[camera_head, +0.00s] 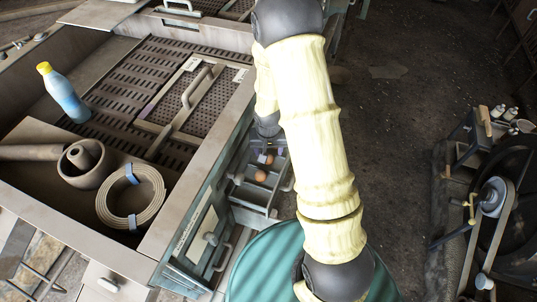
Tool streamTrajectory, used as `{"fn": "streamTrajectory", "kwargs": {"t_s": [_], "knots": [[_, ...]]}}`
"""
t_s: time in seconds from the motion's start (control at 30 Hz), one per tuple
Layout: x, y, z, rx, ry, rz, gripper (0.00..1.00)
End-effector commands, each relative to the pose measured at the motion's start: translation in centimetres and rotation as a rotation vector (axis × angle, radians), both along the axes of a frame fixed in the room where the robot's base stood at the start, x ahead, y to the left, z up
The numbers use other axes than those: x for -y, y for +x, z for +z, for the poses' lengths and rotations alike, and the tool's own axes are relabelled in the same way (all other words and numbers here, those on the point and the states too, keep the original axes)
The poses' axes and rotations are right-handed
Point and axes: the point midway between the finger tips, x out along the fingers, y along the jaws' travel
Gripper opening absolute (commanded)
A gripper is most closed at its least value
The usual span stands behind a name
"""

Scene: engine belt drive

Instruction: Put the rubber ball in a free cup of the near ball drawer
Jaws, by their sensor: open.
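The near ball drawer (250,194) is pulled out below the workbench, with dividers that make several cups. A brown-orange ball (260,175) sits in it. A second, similar ball (269,160) shows just behind, partly hidden. I cannot tell which of them is the rubber ball. My gripper (264,154) is small in view, over the back part of the drawer at the end of my arm. It is open, close to the second ball; whether they touch is unclear. My arm hides the drawer's right and back parts.
The workbench (195,222) at left carries a blue bottle with a yellow cap (63,93), a coiled belt (130,197) and a grey round part (84,163). A belt-driven machine (490,200) stands at far right. Open floor (400,130) lies between.

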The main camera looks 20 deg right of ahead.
Motion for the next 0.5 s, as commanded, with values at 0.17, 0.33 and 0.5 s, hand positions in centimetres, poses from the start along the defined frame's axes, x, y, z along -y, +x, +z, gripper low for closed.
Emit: {"fn": "streamTrajectory", "kwargs": {"t_s": [0.17, 0.33, 0.5], "knots": [[-0.1, -0.3, 2.8, 0.003, 0.001, -0.001, 0.56], [-0.2, -0.6, 4.9, 0.002, 0.0, 0.0, 0.56], [-0.2, -0.8, 5.6, 0.0, 0.0, 0.0, 0.56]]}}
